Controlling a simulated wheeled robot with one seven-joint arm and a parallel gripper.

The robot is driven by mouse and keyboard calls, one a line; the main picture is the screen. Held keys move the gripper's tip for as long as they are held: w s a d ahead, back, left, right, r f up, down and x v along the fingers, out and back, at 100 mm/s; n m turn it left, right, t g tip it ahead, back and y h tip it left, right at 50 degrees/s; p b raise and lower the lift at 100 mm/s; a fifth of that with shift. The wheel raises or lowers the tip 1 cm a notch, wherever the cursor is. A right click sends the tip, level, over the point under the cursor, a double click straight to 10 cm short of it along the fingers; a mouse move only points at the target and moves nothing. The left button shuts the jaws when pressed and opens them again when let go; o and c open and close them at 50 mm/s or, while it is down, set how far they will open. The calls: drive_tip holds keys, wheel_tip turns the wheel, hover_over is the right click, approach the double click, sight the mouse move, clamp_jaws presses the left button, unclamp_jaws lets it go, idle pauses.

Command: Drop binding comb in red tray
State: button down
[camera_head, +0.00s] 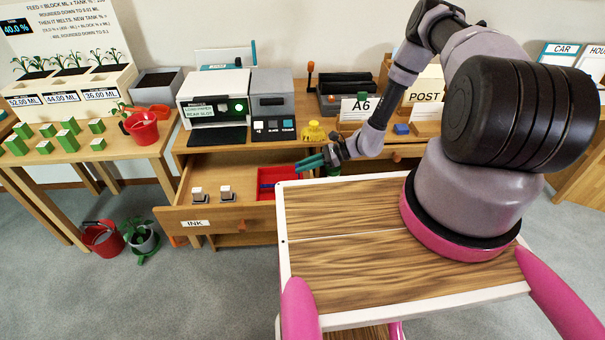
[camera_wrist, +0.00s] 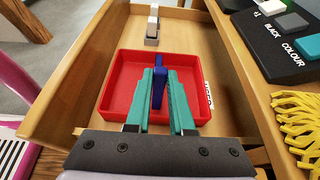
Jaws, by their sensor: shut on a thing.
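The binding comb (camera_wrist: 158,84) is a dark blue strip between the teal fingers of my gripper (camera_wrist: 160,90) in the wrist view. My gripper is shut on it and holds it over the red tray (camera_wrist: 117,91). The red tray (camera_head: 291,190) lies in the open drawer marked INK in the head view, and my gripper (camera_head: 304,164) is at its upper right edge there. A small blue patch shows against the tray in the head view. I cannot tell whether the comb touches the tray floor.
The drawer (camera_head: 222,216) also holds two small cartridge-like blocks (camera_head: 197,194). A printer (camera_head: 215,105), a button panel (camera_head: 273,128) and a yellow object (camera_head: 313,132) stand on the desk above. A yellow tangle (camera_wrist: 298,120) lies right of the drawer in the wrist view.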

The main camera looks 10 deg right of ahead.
drive_tip(key=shift+f, duration=1.55)
drive_tip(key=c, duration=0.8)
unclamp_jaws()
drive_tip(key=shift+f, duration=0.1)
drive_tip(key=v, duration=1.2)
drive_tip(key=shift+d, duration=0.1)
